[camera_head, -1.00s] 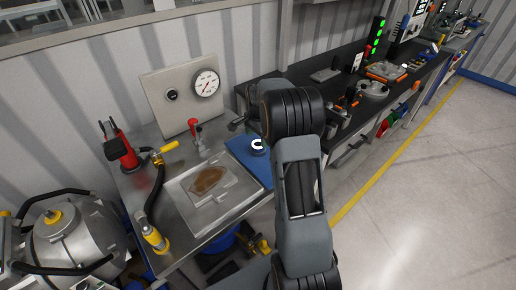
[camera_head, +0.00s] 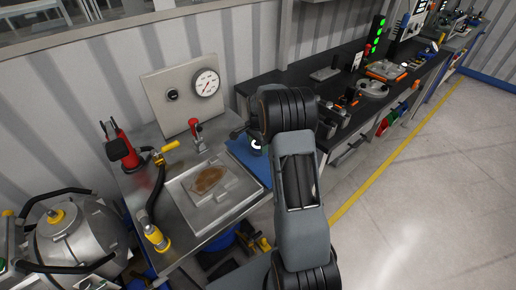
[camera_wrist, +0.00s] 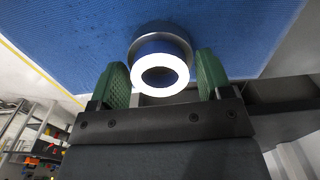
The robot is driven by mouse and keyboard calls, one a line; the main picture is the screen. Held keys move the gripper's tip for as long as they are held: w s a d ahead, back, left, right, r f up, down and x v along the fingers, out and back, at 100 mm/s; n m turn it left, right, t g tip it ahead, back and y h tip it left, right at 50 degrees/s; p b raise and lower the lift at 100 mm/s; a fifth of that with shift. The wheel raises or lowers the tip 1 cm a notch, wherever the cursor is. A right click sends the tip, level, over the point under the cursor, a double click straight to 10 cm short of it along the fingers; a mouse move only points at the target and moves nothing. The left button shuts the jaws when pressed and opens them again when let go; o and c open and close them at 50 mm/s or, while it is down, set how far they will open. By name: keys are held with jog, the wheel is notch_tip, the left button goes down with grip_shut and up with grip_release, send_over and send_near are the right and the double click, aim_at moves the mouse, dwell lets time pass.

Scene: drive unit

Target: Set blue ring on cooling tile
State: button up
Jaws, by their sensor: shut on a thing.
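The ring (camera_wrist: 160,91) shows in the wrist view with a bright white face, a grey rim and a blue inner part. My gripper (camera_wrist: 163,82) has its two green fingers on either side of it and is shut on it. In the head view the ring (camera_head: 256,145) is a small white arc beside my arm, over the blue mat (camera_head: 240,151); my arm partly covers it. The mat fills the wrist view's upper part behind the ring. I cannot tell whether the ring touches it. I cannot tell which surface is the cooling tile.
A metal tray (camera_head: 185,207) with a brown-stained plate stands left of the mat. A red-handled tool (camera_head: 122,153), a yellow-ended hose (camera_head: 155,238) and a gauge panel (camera_head: 160,111) crowd the bench. A dark bench (camera_head: 300,82) with equipment lies behind my arm.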

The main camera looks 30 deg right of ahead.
jog(key=c, duration=0.6)
jog(key=shift+c, duration=0.6)
jog(key=shift+r, duration=0.15)
